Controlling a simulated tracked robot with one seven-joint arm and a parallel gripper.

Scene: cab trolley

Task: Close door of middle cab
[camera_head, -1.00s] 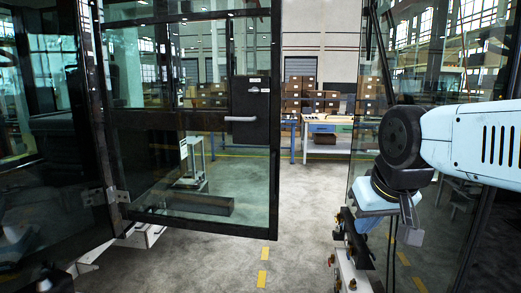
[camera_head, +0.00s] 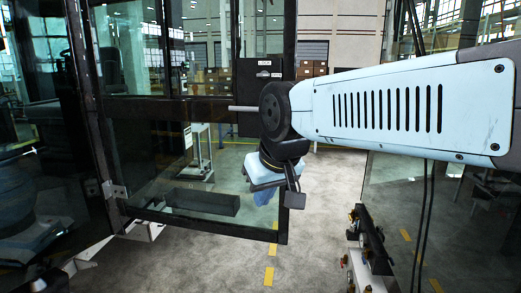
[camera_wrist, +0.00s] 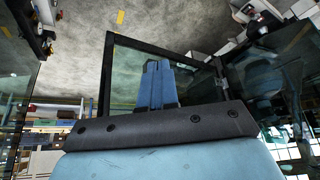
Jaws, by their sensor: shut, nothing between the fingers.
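The cab door (camera_head: 210,108) is a black-framed glass door that stands open. Its hinge side is at the left, by a metal hinge (camera_head: 115,190), and its free edge is near the picture's middle.
Another glass panel (camera_head: 400,205) stands at the right, with a small rail of fittings (camera_head: 370,240) low beside it. Bare grey floor (camera_head: 315,230) with yellow marks lies between. Shelves with brown boxes (camera_head: 310,70) are far behind.

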